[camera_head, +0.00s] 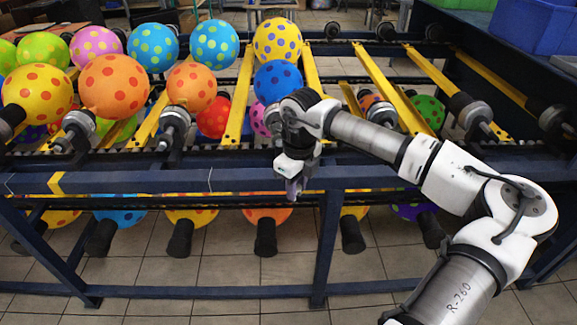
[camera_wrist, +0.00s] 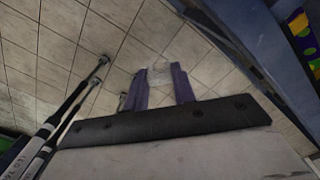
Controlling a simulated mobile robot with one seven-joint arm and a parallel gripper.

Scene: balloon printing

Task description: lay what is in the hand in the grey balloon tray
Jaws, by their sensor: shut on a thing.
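My gripper (camera_head: 293,186) hangs in front of the blue front rail of the balloon rack, pointing down. In the wrist view its two purple fingers (camera_wrist: 160,90) are shut on a small pale, see-through thing (camera_wrist: 159,71), which shows between and just past the fingertips. It looks limp, but I cannot make out exactly what it is. In the head view the held thing is too small to tell apart from the fingers. I cannot pick out a grey balloon tray in either view.
The rack (camera_head: 150,182) carries spotted inflated balloons, such as an orange one (camera_head: 114,85) and a blue one (camera_head: 278,81), between yellow bars (camera_head: 240,95). Blue bins (camera_head: 531,25) stand at the upper right. Tiled floor (camera_head: 215,272) lies below and in front of the rack.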

